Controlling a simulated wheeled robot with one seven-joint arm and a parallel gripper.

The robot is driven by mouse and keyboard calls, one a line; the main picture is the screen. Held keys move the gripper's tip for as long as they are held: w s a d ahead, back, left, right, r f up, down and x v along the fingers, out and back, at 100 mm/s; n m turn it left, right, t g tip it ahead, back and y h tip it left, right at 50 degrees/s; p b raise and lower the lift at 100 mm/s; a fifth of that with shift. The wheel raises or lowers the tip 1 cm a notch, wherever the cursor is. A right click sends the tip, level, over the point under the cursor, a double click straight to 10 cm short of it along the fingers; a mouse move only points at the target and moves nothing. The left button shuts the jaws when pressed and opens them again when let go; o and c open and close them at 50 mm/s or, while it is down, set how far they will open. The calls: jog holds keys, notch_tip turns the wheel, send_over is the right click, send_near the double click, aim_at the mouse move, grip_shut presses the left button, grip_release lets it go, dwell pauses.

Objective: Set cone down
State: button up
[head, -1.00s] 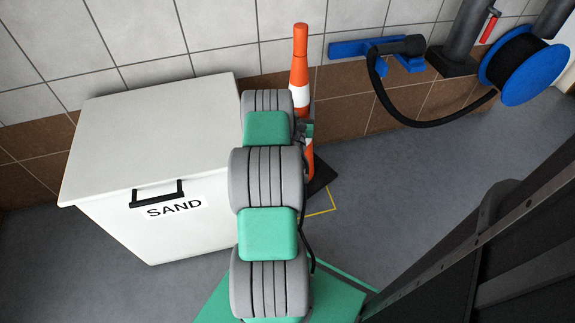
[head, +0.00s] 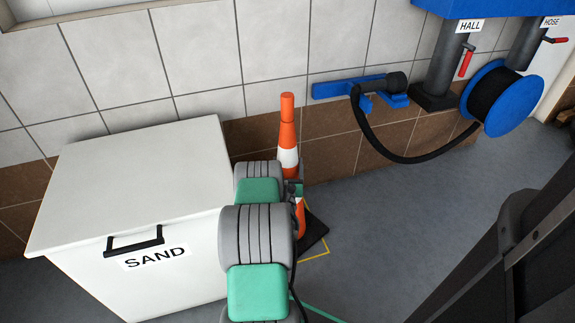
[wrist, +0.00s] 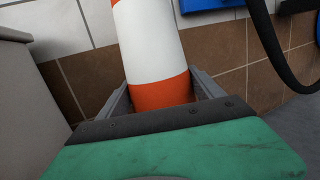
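The orange-and-white cone (head: 288,135) stands about upright near the tiled wall, right of the sand box. Its black base (head: 314,236) is over or beside a yellow floor marking (head: 322,254). I cannot tell for certain whether the base touches the floor. My gripper (head: 296,188) is at the cone's lower body, partly hidden by my arm. In the wrist view, the fingers of my gripper (wrist: 160,92) lie along both sides of the cone (wrist: 155,50) and appear shut on its orange band. The cone's foot is hidden there.
The white sand box (head: 150,190) stands close on the left. A blue wall bracket (head: 345,88) with a black hose (head: 385,152) and a blue reel (head: 490,98) are at the right. Grey floor (head: 385,220) is clear right of the cone. A dark structure fills the lower right.

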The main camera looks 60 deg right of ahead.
jog(key=o, duration=0.5)
jog(key=shift+c, duration=0.2)
jog(key=shift+r, duration=0.15)
jog(key=b+v, duration=0.4)
jog(key=v, duration=0.8)
jog(key=shift+b, duration=0.3)
